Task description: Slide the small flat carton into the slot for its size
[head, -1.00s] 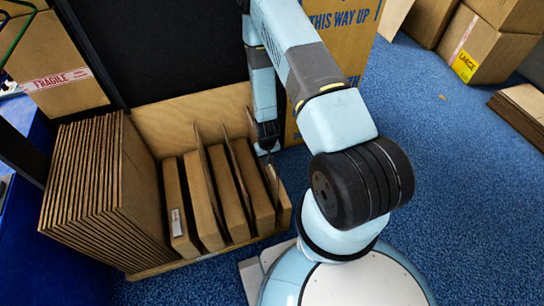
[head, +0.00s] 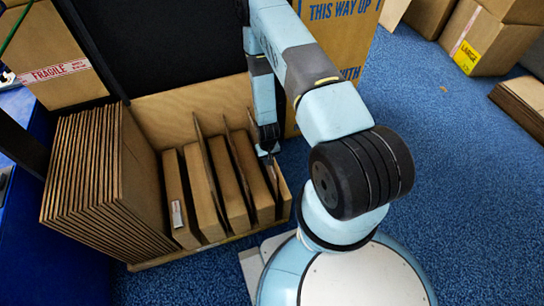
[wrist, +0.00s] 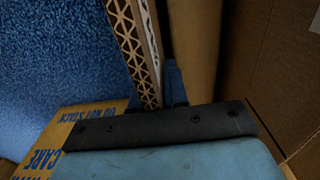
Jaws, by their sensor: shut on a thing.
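My gripper (head: 268,157) points down at the right end of the wooden rack, partly hidden by my own arm. In the wrist view its fingers (wrist: 173,85) are shut on the small flat carton (wrist: 138,45), whose corrugated edge faces the camera. In the head view the carton (head: 283,196) shows only as a narrow strip at the rack's right end. It looks low in or just above the rightmost slot; its lower edge is hidden, so I cannot tell how deep it sits. The rack (head: 205,99) has a plywood back and thin upright dividers (head: 208,165).
A thick row of large flat cartons (head: 100,185) fills the rack's left part, with several smaller ones (head: 178,200) to its right. A tall printed box (head: 340,40) stands behind my arm. Blue carpet (head: 460,200) is free on the right.

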